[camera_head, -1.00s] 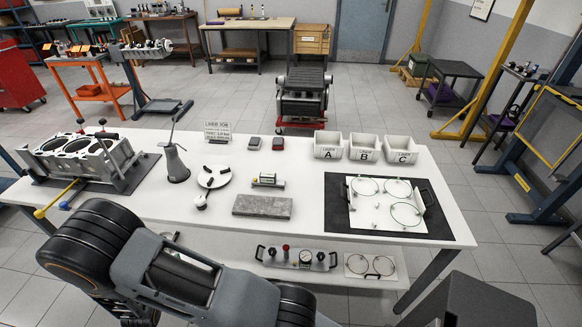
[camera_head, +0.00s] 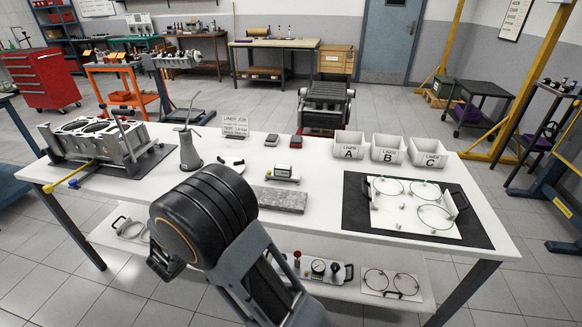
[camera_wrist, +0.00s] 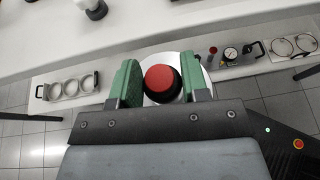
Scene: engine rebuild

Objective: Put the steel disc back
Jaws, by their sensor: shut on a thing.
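In the wrist view my gripper (camera_wrist: 160,82) is shut on a black knob with a red top (camera_wrist: 159,80). A pale round disc, which looks like the steel disc (camera_wrist: 206,76), shows behind the knob and the right jaw. Most of the disc is hidden by the knob and jaws. They are over the front of the white bench. In the head view my arm hides the gripper and the disc.
The engine block (camera_head: 92,138) stands at the bench's left. A grey stone slab (camera_head: 280,200), bins A (camera_head: 348,152), B (camera_head: 388,155) and C (camera_head: 428,159), and a black mat (camera_head: 355,222) with a ring board lie right. A gauge panel (camera_head: 318,268) stands on the lower shelf.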

